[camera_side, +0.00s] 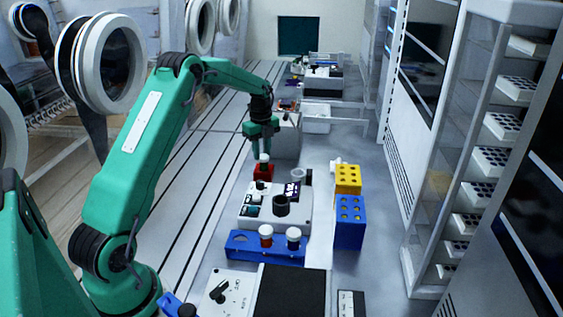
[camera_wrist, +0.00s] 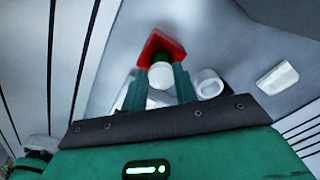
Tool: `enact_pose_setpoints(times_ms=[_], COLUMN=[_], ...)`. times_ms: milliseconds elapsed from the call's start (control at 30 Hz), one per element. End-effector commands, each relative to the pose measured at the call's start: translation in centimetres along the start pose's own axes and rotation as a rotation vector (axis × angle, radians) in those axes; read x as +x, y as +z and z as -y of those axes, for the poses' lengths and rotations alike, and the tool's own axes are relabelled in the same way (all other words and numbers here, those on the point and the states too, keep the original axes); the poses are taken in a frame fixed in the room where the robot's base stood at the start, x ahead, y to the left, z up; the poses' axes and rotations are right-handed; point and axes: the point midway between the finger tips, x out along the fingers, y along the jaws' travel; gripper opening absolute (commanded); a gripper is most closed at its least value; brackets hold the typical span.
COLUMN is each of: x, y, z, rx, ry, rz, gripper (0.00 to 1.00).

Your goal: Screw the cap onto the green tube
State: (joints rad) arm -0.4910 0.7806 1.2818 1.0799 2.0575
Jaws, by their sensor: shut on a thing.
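The green tube (camera_wrist: 161,57) stands in a red holder (camera_wrist: 163,43); in the side view the red holder (camera_side: 263,173) hides most of it. A white cap (camera_wrist: 161,75) sits between my fingers, lined up over the tube's top; it also shows in the side view (camera_side: 264,158). My gripper (camera_side: 264,152), pointing down above the holder, is shut on the cap. I cannot tell whether the cap's thread is engaged or how tightly it sits.
A white instrument (camera_side: 262,212) with a black well stands just in front of the holder. A blue rack (camera_side: 250,247) with two capped tubes is nearer. Yellow (camera_side: 348,180) and blue (camera_side: 350,235) blocks with holes stand right. A white cup (camera_wrist: 208,84) is beside the holder.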

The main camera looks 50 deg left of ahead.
Motion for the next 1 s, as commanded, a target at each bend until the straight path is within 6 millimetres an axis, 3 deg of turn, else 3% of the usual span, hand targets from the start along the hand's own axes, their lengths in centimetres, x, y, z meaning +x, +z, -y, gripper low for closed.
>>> enact_pose_setpoints(times_ms=[500, 767, 800, 900, 1000], x=[0.02, 0.03, 0.03, 0.02, 0.01], y=[-0.04, -0.01, 0.0, 0.01, 0.02], z=[-0.11, -0.18, -0.18, -0.15, -0.11], rx=[0.275, 0.294, 0.293, 0.293, 0.292], ry=[0.006, 0.008, 0.008, 0.006, 0.005], rz=[-0.004, -0.006, -0.006, -0.005, -0.004], gripper=[0.0, 0.0, 0.32, 0.52, 0.54])
